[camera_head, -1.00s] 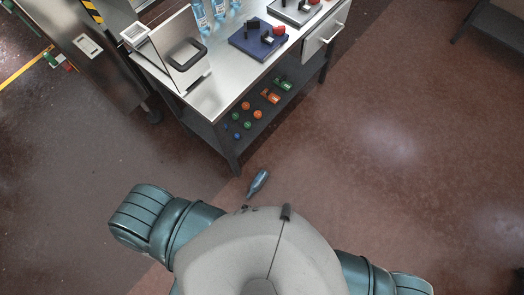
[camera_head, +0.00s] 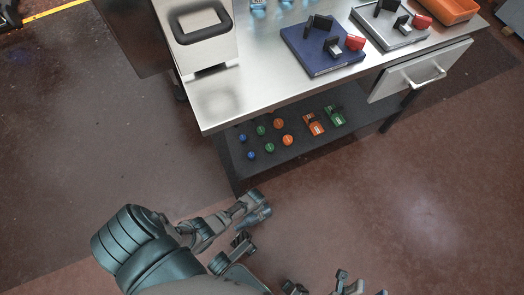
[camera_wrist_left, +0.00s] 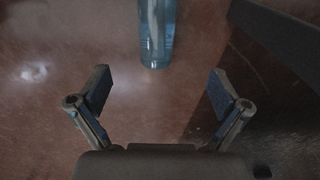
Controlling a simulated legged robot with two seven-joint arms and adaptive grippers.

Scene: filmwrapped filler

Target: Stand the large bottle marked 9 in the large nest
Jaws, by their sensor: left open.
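In the left wrist view the bottle (camera_wrist_left: 157,30) is at the top centre, just beyond the fingertips and lined up with the gap. My left gripper (camera_head: 252,220) is open and empty, low by the floor, with its fingers spread (camera_wrist_left: 160,77). Parts of my right gripper (camera_head: 343,284) show at the bottom edge, mostly cut off. Other bottles (camera_head: 258,8) stand on the bench top, cut by the top edge. I cannot identify the large nest.
The steel workbench (camera_head: 222,100) has a blue clamp fixture (camera_head: 315,62), a grey clamp fixture (camera_head: 402,38), an orange tray (camera_head: 450,8) and a handled box (camera_head: 203,35). Its lower shelf (camera_head: 350,130) holds coloured knobs. A drawer (camera_head: 420,72) is at right. The right floor is clear.

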